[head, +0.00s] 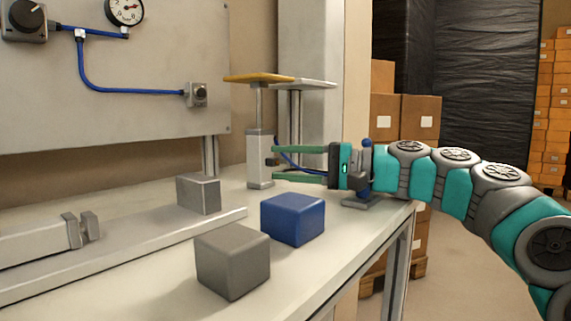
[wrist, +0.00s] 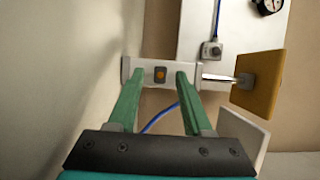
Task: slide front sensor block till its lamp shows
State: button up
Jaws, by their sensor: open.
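My gripper (head: 276,162) is open, its two green fingers pointing left at a white upright block (head: 259,158) that carries a rod and a yellow plate (head: 258,78). In the wrist view the block (wrist: 190,71) lies across the fingertips (wrist: 158,75), its dark square with an orange round spot between them. Whether the fingers touch it is unclear. A grey block (head: 198,194) stands by the long pale rail (head: 130,255). I cannot tell for certain which block is the sensor block. No lit lamp is clear.
A blue cube (head: 293,219) and a grey cube (head: 232,262) stand on the table in front of the rail. A second stand with a pale plate (head: 305,84) is behind the yellow one. A panel (head: 150,90) with a gauge, knob and blue cable is at the back.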

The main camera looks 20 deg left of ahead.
jog(key=shift+a, duration=0.1)
jog(key=shift+c, duration=0.2)
grip_shut()
dwell(1.2)
